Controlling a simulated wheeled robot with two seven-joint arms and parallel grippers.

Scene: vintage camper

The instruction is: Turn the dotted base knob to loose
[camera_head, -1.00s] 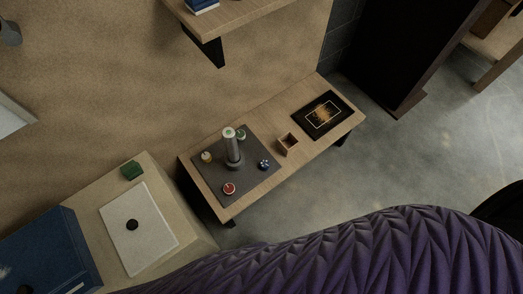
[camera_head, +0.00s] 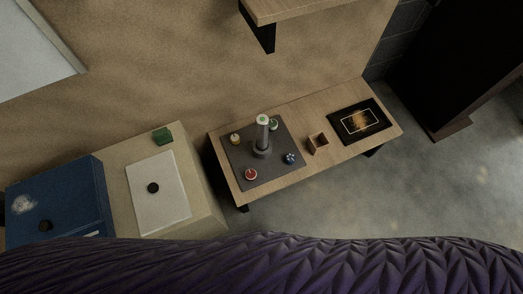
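A grey post on a round base (camera_head: 262,143) stands upright on a dark square mat (camera_head: 268,178) on the wooden bench. Several small knobs sit around it on the mat: a red one (camera_head: 250,174) at the front left, a blue one with pale dots (camera_head: 290,158) at the right, a yellowish one (camera_head: 236,138) at the back left and a green one (camera_head: 273,125) at the back right. The dotted one looks to be the blue knob; its setting is too small to read. Neither of my grippers is in view.
A small open wooden box (camera_head: 318,143) and a dark framed picture (camera_head: 360,121) lie right of the mat. A beige cabinet (camera_head: 206,212) with a white panel (camera_head: 172,205) stands left. A shelf (camera_head: 300,9) overhangs behind. A purple quilted surface (camera_head: 300,265) fills the foreground.

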